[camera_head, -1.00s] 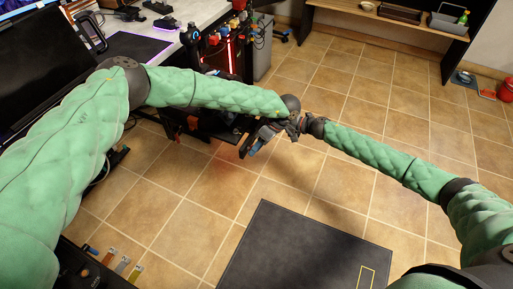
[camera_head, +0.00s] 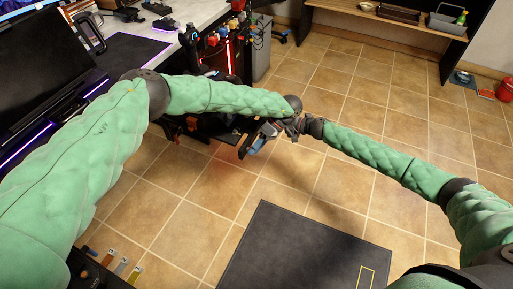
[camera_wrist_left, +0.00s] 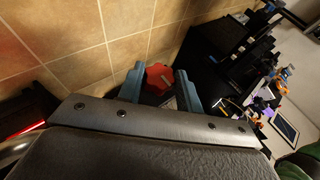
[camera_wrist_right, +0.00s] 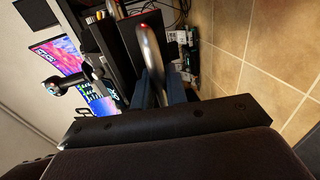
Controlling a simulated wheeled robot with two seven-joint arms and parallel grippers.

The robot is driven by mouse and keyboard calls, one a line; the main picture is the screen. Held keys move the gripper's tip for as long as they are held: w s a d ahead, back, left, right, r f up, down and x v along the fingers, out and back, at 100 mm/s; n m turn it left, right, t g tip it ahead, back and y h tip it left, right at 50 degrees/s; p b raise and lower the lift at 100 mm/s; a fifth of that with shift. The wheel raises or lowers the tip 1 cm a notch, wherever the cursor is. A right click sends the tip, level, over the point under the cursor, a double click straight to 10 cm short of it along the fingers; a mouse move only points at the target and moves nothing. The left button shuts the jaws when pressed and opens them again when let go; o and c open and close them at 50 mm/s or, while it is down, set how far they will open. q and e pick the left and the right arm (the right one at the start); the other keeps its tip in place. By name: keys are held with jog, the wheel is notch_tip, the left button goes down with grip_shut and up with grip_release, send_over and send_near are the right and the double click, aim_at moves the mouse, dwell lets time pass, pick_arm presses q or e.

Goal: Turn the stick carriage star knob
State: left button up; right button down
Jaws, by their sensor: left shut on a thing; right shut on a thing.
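The red star knob (camera_wrist_left: 160,79) shows in the left wrist view between the two blue fingers of my left gripper (camera_wrist_left: 158,74), which is shut on it. In the head view my left gripper (camera_head: 257,141) is low beside the desk rig, and the knob cannot be made out there. In the right wrist view my right gripper (camera_wrist_right: 160,88) is shut on a long, rounded silver-grey part (camera_wrist_right: 151,52) that rises between its fingers. In the head view the right gripper is largely hidden where the two wrists meet.
A desk with a dark mat (camera_head: 130,48) and a joystick (camera_head: 190,42) stands at the upper left. A black monitor (camera_head: 45,65) is at the far left. A dark floor mat (camera_head: 290,250) lies in front.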

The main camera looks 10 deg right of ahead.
pick_arm(q)
jog(key=o, duration=1)
jog(key=shift+w+d, duration=0.15)
notch_tip(320, 180, up, 10)
